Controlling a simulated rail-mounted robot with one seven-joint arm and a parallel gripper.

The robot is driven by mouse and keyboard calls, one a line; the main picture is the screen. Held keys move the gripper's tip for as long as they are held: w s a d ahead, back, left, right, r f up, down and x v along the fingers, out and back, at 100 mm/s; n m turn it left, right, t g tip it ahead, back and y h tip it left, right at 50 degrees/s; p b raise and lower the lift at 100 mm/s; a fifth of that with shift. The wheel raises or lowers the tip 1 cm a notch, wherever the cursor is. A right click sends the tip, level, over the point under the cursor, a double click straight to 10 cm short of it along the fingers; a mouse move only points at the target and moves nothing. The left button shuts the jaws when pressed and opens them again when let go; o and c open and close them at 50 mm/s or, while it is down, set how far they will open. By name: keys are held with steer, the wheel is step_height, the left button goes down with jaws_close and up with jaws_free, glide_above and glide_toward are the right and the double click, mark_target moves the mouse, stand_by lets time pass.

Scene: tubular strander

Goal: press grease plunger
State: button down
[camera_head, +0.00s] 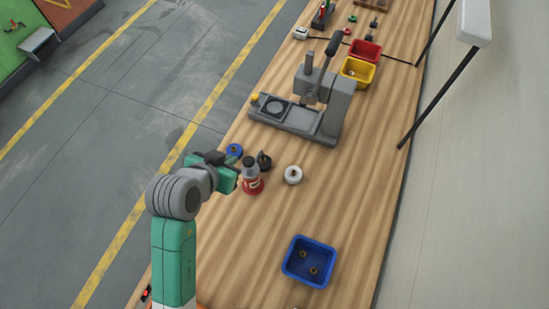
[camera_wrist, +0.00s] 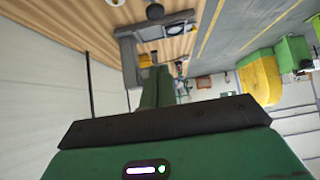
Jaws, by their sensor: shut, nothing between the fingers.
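A red container with a grey upper part and dark top (camera_head: 251,178) stands on the wooden bench, just right of my gripper (camera_head: 230,177). It looks like the greaser, but its plunger is too small to make out clearly. A small dark upright object (camera_head: 264,160) is right behind it. My gripper's green fingers (camera_wrist: 157,88) show closed together and empty in the wrist view. The container does not show clearly there. In the head view the hand is beside the container; whether they touch I cannot tell.
A grey lever press (camera_head: 310,100) stands farther back on the bench (camera_head: 225,265). A white round part (camera_head: 293,174) and a blue ring (camera_head: 234,150) lie nearby. A blue bin (camera_head: 309,262) is in front; yellow (camera_head: 357,71) and red (camera_head: 366,50) bins are behind.

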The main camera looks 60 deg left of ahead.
steer(key=shift+s+f, duration=0.3)
steer(key=shift+f, duration=0.1)
glide_above(250, 157)
steer(key=s+d, duration=0.2)
steer(key=s, duration=0.1)
step_height(250, 157, down, 7)
steer(key=shift+w+a+f, duration=0.1)
steer(key=shift+f, duration=0.9)
steer(key=shift+w+a+f, duration=0.1)
steer(key=shift+f, duration=0.9)
